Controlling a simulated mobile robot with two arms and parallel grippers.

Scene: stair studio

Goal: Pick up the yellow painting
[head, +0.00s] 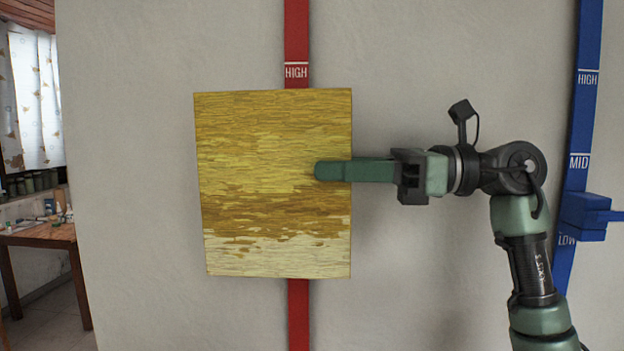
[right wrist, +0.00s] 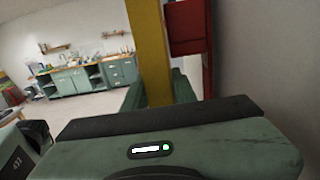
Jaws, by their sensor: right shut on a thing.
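The yellow painting (head: 270,215) is upright in front of a red vertical rail in the head view, with ochre bands and a pale lower part. My right gripper (head: 333,170) reaches in from the right and is shut on the painting's right edge, one green finger lying across its front. In the right wrist view the painting shows edge-on as a yellow strip (right wrist: 149,50) at the gripper's fingers (right wrist: 160,92). The painting's back is hidden in the head view. My left gripper is not in view.
The red rail (head: 297,310) is marked HIGH above the painting. A blue rail (head: 586,120) marked HIGH, MID and LOW, with a blue bracket (head: 584,216), stands at the right. A wooden table (head: 45,234) is at the far left. Green cabinets (right wrist: 85,80) are across the room.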

